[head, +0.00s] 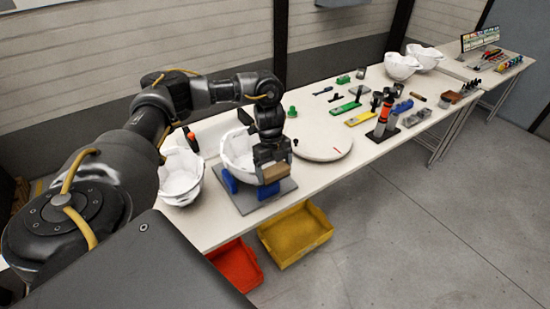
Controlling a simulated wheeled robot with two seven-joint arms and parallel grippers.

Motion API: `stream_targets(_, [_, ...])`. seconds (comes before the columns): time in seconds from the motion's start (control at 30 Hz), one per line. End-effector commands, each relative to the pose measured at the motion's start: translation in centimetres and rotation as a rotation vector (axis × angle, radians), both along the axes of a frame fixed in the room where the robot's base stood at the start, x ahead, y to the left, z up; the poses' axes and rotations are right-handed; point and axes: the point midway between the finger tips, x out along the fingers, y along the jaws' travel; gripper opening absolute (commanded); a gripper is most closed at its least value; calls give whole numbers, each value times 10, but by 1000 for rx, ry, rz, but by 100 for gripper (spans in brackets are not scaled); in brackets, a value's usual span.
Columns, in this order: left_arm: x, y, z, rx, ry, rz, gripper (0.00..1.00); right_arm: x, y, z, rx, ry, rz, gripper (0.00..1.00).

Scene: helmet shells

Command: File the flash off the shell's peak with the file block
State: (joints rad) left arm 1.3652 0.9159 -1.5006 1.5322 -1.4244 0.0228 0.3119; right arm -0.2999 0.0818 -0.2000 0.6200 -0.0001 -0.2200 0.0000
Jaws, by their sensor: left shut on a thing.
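A white helmet shell (236,150) sits in a blue cradle (229,181) on a grey base plate (254,201), near the table's front edge. My left gripper (272,163) points down at the shell's front right side. It is shut on a brown block (274,174), which I take to be the file block. The block is at the shell's near right rim, above the plate. I cannot tell whether it touches the peak. The gripper and block hide part of that rim, and no flash can be made out. My right gripper is not in view.
Another white shell (180,177) stands close on the left. A round white turntable (323,142) is on the right. Tools and small parts lie further along the table (367,154), with two more shells (402,67) at the back. Yellow (296,234) and red (236,265) bins are below the front edge.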

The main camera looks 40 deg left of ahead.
Motion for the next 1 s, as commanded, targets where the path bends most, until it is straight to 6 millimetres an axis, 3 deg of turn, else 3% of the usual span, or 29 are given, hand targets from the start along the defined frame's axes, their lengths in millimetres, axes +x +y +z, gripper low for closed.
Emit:
stream_targets(0.33, [2,-1,-4,0,-1,0,68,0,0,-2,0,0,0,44])
stream_targets(0.7, [19,-6,-4,0,0,0,68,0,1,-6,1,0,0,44])
stream_targets(1.0, [9,-2,-2,0,2,1,68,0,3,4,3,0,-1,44])
